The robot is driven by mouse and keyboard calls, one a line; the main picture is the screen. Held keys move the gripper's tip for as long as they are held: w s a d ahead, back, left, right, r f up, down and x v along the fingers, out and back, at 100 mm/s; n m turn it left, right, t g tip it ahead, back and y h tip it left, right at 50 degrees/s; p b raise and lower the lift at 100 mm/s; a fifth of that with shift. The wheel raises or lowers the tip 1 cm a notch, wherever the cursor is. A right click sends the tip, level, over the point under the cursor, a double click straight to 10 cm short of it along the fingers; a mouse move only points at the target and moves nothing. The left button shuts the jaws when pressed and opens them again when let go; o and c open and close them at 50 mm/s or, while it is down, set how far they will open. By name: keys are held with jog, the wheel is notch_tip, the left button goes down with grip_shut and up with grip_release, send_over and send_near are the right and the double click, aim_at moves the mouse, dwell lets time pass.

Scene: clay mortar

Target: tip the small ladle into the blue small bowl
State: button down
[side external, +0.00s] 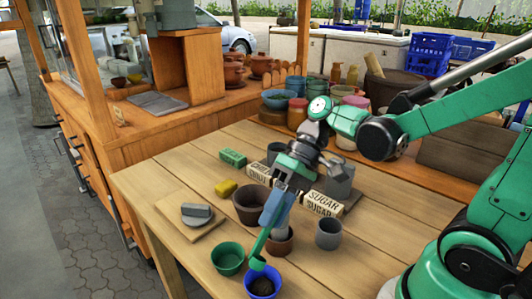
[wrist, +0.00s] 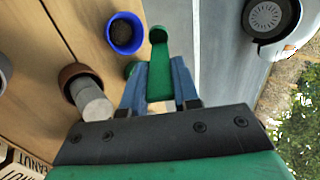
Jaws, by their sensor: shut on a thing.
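The small ladle (side external: 260,245) is green and hangs from my gripper (side external: 270,210) in the side view, its head low by the far rim of the blue small bowl (side external: 262,288). My gripper (wrist: 160,85) is shut on the handle of the ladle (wrist: 160,72) in the wrist view. There the ladle's round head lies just right of the blue bowl (wrist: 125,33). Dark, grainy stuff lies in the bowl. I cannot tell what the ladle's head holds, nor whether it touches the bowl.
A green bowl (side external: 228,258) stands left of the blue one. A brown cup (side external: 279,246) with a grey rod stands behind, beside a grey cup (side external: 328,234). A larger brown pot (side external: 249,204) and sugar boxes (side external: 322,204) are further back.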

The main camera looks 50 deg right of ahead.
jog(key=shift+f, duration=1.1)
jog(key=r+h, duration=0.1)
jog(key=a+h, duration=0.1)
jog(key=h, duration=0.1)
jog(key=a+r+h, duration=0.1)
jog(key=h, duration=0.1)
jog(key=shift+a+r, duration=0.2)
jog(key=shift+r, duration=0.1)
jog(key=a+r+h, duration=0.1)
jog(key=h, duration=0.2)
jog(key=shift+a+r, duration=0.35)
jog(key=shift+r, duration=0.05)
